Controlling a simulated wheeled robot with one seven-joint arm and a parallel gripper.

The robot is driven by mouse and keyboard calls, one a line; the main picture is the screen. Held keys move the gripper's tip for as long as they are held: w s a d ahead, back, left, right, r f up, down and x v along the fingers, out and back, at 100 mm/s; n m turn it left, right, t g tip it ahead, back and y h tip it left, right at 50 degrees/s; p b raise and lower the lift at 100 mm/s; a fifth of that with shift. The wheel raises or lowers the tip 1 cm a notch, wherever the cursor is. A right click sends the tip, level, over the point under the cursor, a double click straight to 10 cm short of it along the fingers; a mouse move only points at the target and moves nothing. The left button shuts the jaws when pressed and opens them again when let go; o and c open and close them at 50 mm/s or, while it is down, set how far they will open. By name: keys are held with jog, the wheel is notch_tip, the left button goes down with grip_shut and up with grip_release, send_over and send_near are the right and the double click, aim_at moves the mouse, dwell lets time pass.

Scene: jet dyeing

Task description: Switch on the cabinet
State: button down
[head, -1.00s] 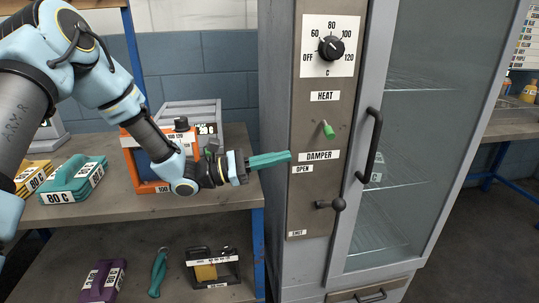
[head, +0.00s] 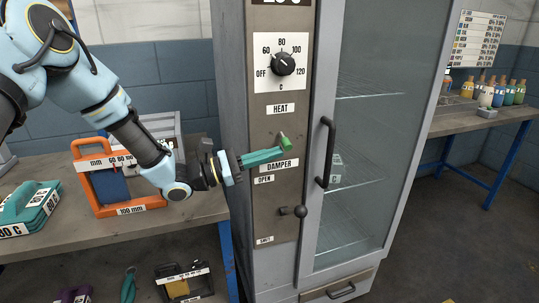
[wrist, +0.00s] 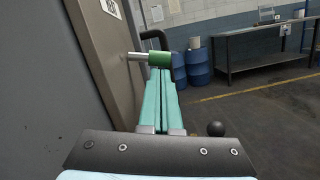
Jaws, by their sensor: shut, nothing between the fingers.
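The grey cabinet (head: 232,150) has a brown control panel (head: 262,205) on its front. A toggle switch with a green tip (head: 285,143) sticks out between the HEAT label (head: 284,109) and the DAMPER label (head: 279,166), its tip leaning down. My gripper (head: 281,153) has its teal fingers shut and empty, with the tips just below the green tip. In the wrist view the switch's green cap (wrist: 154,58) on its silver stem lies right at the fingertips (wrist: 160,72). I cannot tell whether they touch.
A black temperature dial (head: 284,64) sits above the switch and a damper lever (head: 298,211) below. The door handle (head: 326,152) stands out to the right. A workbench (head: 200,212) with an orange-framed item (head: 129,209) is at left. Blue drums (wrist: 197,67) stand far off.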

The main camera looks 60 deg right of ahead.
jog(key=shift+s+a+r+n+t+h+p, duration=0.1)
jog(key=shift+r+n+t+h+p, duration=0.1)
jog(key=shift+n+p, duration=0.3)
jog(key=shift+s+a+r+n+t+h+p, duration=0.1)
jog(key=shift+r+n+p, duration=0.15)
jog(key=shift+n, duration=0.35)
jog(key=n+p, duration=0.1)
jog(key=r+n+p, duration=0.1)
jog(key=n+t+p, duration=0.1)
jog(key=n, duration=0.1)
jog(key=shift+s+a+r+h, duration=0.15)
jog(key=shift+s+r+h, duration=0.1)
jog(key=shift+r+h, duration=0.05)
jog(key=n+p, duration=0.2)
jog(key=shift+s+r+n, duration=0.15)
jog(key=shift+r+n, duration=0.1)
jog(key=shift+n, duration=0.05)
jog(key=shift+a+f, duration=0.25)
jog(key=shift+f, duration=0.25)
jog(key=f+b+v, duration=0.1)
jog(key=b+v, duration=0.3)
jog(key=v, duration=0.8)
jog(key=shift+s+f+b, duration=0.15)
jog(key=shift+f+b, duration=0.2)
jog(key=shift+f, duration=0.1)
